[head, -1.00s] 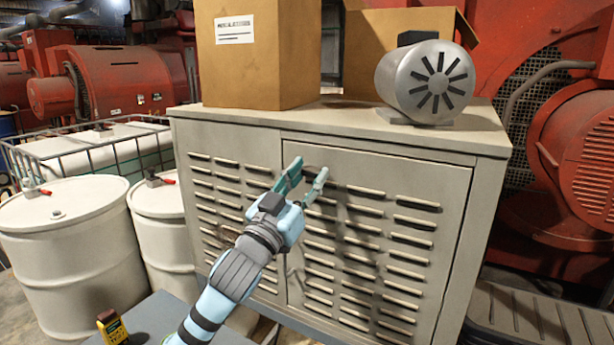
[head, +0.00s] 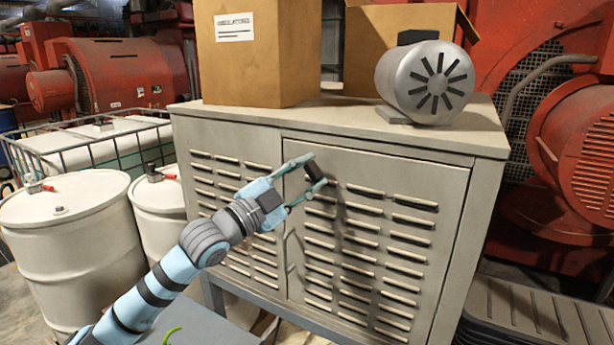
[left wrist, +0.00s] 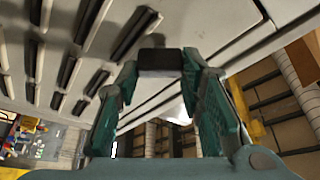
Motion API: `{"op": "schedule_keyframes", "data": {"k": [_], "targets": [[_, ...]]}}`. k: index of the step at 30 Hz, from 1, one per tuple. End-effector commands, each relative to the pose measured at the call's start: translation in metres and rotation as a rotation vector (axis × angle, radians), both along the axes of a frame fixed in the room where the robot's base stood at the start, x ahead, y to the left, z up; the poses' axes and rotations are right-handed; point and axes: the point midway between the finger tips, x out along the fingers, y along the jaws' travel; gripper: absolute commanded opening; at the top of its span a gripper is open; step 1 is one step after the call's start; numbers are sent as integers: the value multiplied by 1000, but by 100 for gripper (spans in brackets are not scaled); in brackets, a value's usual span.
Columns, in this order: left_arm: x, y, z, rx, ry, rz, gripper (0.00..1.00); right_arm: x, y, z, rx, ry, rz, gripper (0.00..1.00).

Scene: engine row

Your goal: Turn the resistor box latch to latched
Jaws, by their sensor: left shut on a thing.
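The resistor box (head: 230,135) is a beige metal cabinet with louvred slots and a front door (head: 400,180). Its latch (head: 314,169) is a small dark handle near the door's upper left, tilted and closer to upright than level in the head view. My left gripper (head: 308,172) is shut on the latch, one finger on each side. In the left wrist view the latch (left wrist: 160,60) is a dark block between the fingertips, which hide its sides. My right gripper is in neither view.
A cardboard box (head: 255,60), an open carton (head: 400,45) and a silver motor (head: 427,80) stand on the cabinet. White drums (head: 65,240) are at left, red machinery (head: 570,150) at right. A green curved thing (head: 172,335) lies on a grey surface below my arm.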

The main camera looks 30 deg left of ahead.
Motion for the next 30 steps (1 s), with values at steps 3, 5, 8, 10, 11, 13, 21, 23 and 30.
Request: {"op": "schedule_keyframes", "data": {"k": [3,5,8,10,11,13,21,23,30], "targets": [[0,1,1,107,7,2,7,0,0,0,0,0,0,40],[0,1,1,163,9,2,7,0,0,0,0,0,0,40],[0,1,2,258,14,2,7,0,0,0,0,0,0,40],[0,1,2,321,17,2,7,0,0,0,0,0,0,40],[0,1,2,349,18,3,7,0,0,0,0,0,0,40],[0,1,2,406,21,3,7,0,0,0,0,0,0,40],[0,1,3,587,30,3,7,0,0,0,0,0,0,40],[0,1,3,615,31,3,7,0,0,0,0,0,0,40],[0,1,3,679,34,5,7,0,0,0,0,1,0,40]]}}
